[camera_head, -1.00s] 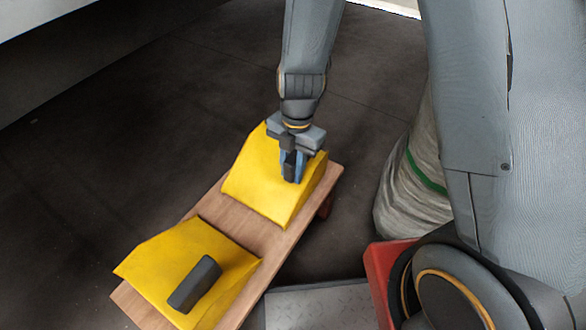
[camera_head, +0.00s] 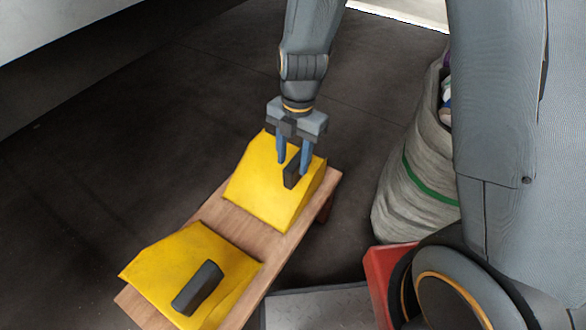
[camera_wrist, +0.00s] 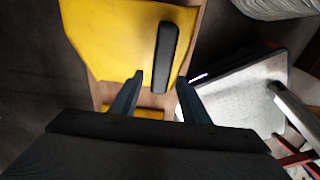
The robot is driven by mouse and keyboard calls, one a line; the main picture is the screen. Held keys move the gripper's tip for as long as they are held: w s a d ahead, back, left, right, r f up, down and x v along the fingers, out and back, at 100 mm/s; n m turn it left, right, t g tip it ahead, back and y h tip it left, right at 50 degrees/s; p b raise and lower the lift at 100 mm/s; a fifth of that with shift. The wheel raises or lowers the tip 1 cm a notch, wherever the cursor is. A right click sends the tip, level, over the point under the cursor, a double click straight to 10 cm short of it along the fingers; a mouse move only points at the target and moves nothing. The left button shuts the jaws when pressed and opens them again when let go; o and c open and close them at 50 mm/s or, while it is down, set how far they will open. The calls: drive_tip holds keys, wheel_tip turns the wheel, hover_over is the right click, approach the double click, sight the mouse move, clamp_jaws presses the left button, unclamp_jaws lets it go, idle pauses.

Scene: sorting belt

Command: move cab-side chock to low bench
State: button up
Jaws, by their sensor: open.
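Two yellow wedge chocks with black handles rest on the low wooden bench (camera_head: 212,214). The far chock (camera_head: 258,186) sits at the bench's far end with its handle (camera_head: 292,172) upright on it. The near chock (camera_head: 160,262) sits at the near end with its handle (camera_head: 197,288) on top. My gripper (camera_head: 294,168) is open and empty above the far chock, its blue fingers apart around or just above the handle. In the wrist view the far chock (camera_wrist: 115,40) and its handle (camera_wrist: 165,58) lie ahead of the open fingers. I cannot tell which chock is the cab-side one.
A grey sack (camera_head: 412,190) with a green stripe stands right of the bench. A red object (camera_head: 385,266) and a grey metal plate (camera_head: 320,306) lie near the bench's right side. The dark floor left of the bench is clear.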

drive_tip(key=r, duration=0.1)
drive_tip(key=r+p, duration=0.1)
drive_tip(key=r, duration=0.3)
drive_tip(key=shift+w+d+r, duration=0.1)
drive_tip(key=shift+w+d, duration=0.1)
drive_tip(key=shift+w, duration=0.05)
drive_tip(key=shift+s+a+r+m, duration=0.2)
drive_tip(key=shift+r+m, duration=0.1)
drive_tip(key=shift+r, duration=0.2)
drive_tip(key=s+a+r+m, duration=0.1)
drive_tip(key=s+r+m, duration=0.4)
drive_tip(key=m, duration=0.6)
drive_tip(key=s+a+r+m+t, duration=0.1)
drive_tip(key=s+r+m, duration=0.4)
drive_tip(key=s+m, duration=0.5)
drive_tip(key=shift+a+r+m, duration=0.35)
drive_tip(key=shift+a+m, duration=0.05)
drive_tip(key=shift+a, duration=0.25)
drive_tip(key=d+r+m+p, duration=0.3)
drive_tip(key=d+r+p, duration=0.6)
drive_tip(key=r+p, duration=0.2)
drive_tip(key=d+r+m+p, duration=0.3)
drive_tip(key=d+r+p, duration=0.6)
drive_tip(key=r+p, duration=0.3)
drive_tip(key=p, duration=0.3)
drive_tip(key=shift+s+h, duration=0.4)
